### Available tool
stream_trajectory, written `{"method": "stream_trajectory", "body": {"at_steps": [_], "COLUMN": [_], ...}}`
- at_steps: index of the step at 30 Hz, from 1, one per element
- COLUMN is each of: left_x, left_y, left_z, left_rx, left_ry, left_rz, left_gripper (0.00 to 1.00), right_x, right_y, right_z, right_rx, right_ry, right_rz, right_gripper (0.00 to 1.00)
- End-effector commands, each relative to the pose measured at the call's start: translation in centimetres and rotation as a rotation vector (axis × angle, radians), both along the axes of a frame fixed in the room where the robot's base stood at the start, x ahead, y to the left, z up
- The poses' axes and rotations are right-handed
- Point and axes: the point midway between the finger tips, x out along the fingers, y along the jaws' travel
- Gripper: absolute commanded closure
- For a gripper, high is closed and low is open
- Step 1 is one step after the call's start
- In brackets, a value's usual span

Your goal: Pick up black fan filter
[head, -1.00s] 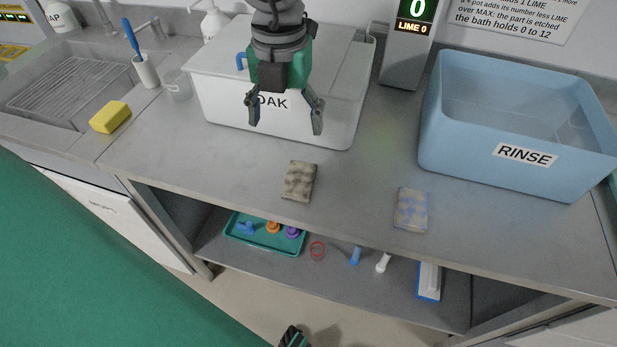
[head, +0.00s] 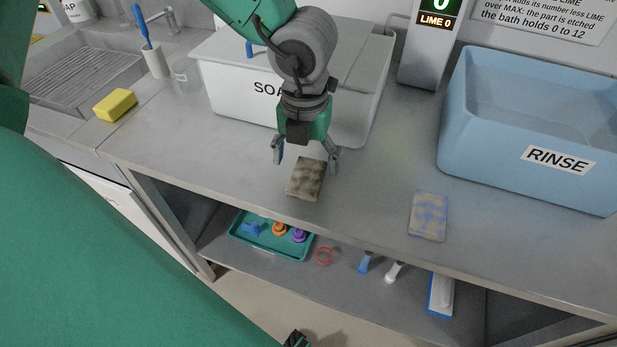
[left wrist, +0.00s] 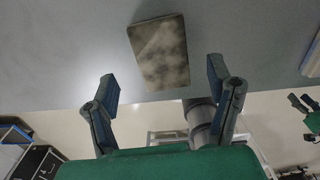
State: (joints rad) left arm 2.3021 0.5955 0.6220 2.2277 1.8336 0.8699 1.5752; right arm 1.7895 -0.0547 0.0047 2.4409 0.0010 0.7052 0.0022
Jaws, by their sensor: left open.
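The black fan filter (head: 306,180) is a thin dark grey-brown slab with black blotches. It lies flat on the counter in front of the soak bin. My left gripper (head: 305,167) is open and empty, with its fingers to either side of the filter's far end and seemingly above it. In the left wrist view the filter (left wrist: 160,52) lies beyond the spread fingertips, roughly centred between them. No contact shows. A dark and green part at the right edge of the left wrist view may be my right gripper (left wrist: 304,108), too small to read.
A blue-blotched filter (head: 428,216) lies to the right, before the blue rinse bin (head: 480,150). The white soak bin (head: 228,95) stands behind my gripper. A yellow sponge (head: 115,105) lies left. A teal tray (head: 240,241) with several parts sits on the lower shelf (head: 345,285).

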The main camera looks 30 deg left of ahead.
Motion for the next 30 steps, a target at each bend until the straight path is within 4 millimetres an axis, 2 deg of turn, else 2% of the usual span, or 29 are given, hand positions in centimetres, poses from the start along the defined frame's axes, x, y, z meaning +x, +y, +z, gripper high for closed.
{"method": "stream_trajectory", "body": {"at_steps": [1, 6, 15, 16, 19, 20, 30], "left_x": [0.0, 0.1, 0.0, 0.1, 0.1, 0.1, 0.1], "left_y": [-0.1, -0.3, -0.3, -0.3, -0.3, -0.3, -0.3], "left_z": [-1.1, -3.4, -3.9, -3.9, -3.9, -3.9, -3.7], "left_rx": [0.003, 0.001, 0.0, 0.0, 0.0, 0.0, 0.0], "left_ry": [0.004, 0.003, 0.001, 0.001, 0.001, 0.001, 0.0], "left_rz": [-0.001, 0.0, 0.0, -0.001, -0.001, -0.001, -0.001], "left_gripper": [0.26, 0.26, 0.26, 0.29, 0.65, 0.71, 0.71], "right_x": [0.0, 0.0, 0.0, 0.0, 0.0, 0.0, 0.0], "right_y": [0.0, 0.0, 0.0, 0.0, 0.0, 0.0, 0.0], "right_z": [-0.4, -0.9, -0.9, -0.9, -0.9, -0.9, -0.9], "right_rx": [0.0, 0.0, 0.0, 0.0, 0.0, 0.0, 0.0], "right_ry": [0.0, 0.0, 0.0, 0.0, 0.0, 0.0, 0.0], "right_rz": [0.0, 0.0, 0.0, 0.0, 0.0, 0.0, 0.0], "right_gripper": [0.6, 0.6, 0.6, 0.6, 0.6, 0.6, 0.6]}}
